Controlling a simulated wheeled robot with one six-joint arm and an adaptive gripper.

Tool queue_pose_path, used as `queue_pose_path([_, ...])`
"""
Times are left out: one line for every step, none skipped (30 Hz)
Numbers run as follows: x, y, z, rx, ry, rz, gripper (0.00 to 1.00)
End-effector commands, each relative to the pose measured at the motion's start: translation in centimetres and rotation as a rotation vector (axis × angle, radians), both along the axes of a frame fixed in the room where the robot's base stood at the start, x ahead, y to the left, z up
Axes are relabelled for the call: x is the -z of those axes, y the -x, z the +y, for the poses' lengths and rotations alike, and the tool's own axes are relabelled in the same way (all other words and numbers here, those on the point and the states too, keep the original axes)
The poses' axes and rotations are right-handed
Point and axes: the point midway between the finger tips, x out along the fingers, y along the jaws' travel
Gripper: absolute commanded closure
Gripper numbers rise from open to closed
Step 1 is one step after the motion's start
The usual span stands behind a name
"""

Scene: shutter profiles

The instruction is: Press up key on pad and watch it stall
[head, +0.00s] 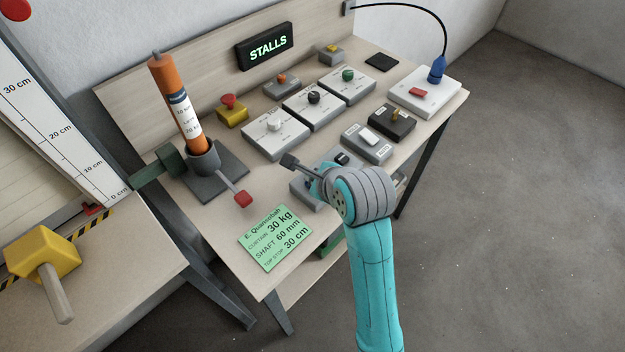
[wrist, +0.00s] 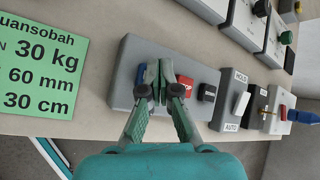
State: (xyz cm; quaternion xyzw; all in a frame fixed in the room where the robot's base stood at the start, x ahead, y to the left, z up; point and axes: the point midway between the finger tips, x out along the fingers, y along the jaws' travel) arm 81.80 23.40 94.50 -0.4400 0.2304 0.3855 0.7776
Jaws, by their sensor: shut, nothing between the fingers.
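The pad, a grey box (wrist: 122,90), lies under my gripper (wrist: 155,80) in the wrist view. It has a red key (wrist: 185,84) marked STOP, partly hidden by a finger, and a black key (wrist: 207,93) to its right. A blue patch (wrist: 141,72) shows beside my left finger, at the pad's left end; its label is hidden. In the head view my arm covers much of the pad (head: 304,194).
An orange cylinder (head: 175,100) stands in a grey holder with a red-tipped lever (head: 242,199). A green card (head: 275,238) lies in front. Several knob boxes, a HOLD/AUTO rocker box (head: 367,142) and a white box (head: 424,92) with a blue plug (head: 437,70) fill the bench's right and back.

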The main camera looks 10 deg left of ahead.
Motion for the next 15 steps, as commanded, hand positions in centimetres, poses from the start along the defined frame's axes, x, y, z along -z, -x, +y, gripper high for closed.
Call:
queue_pose_path([-0.3, 0.0, 0.0, 0.000, -0.001, -0.001, 1.00])
queue_pose_path([-0.5, 0.0, 0.0, 0.000, -0.001, -0.001, 1.00])
queue_pose_path([-0.7, 0.0, 0.0, 0.000, -0.002, -0.002, 1.00])
queue_pose_path([-0.8, 0.0, 0.0, 0.000, -0.002, -0.002, 1.00])
queue_pose_path([-1.0, 0.0, 0.0, 0.000, -0.002, -0.002, 1.00])
queue_pose_path([-1.1, 0.0, 0.0, 0.000, -0.001, -0.001, 1.00])
queue_pose_path([-1.2, 0.0, 0.0, 0.000, -0.001, -0.001, 1.00])
queue_pose_path([-1.3, 0.0, 0.0, 0.000, -0.001, -0.001, 1.00])
queue_pose_path([-1.3, 0.0, 0.0, -0.001, -0.001, 0.000, 1.00])
queue_pose_path([-1.3, 0.0, 0.0, -0.001, -0.001, 0.000, 1.00])
queue_pose_path([-1.3, 0.0, 0.0, 0.000, 0.000, 0.000, 1.00])
queue_pose_path([-1.3, 0.0, 0.0, 0.000, 0.000, 0.000, 1.00])
queue_pose_path([-1.3, 0.0, 0.0, 0.000, 0.000, 0.000, 1.00])
queue_pose_path([-1.3, 0.0, 0.0, 0.000, 0.000, 0.000, 1.00])
queue_pose_path([-1.3, 0.0, 0.0, -0.001, -0.001, 0.000, 1.00])
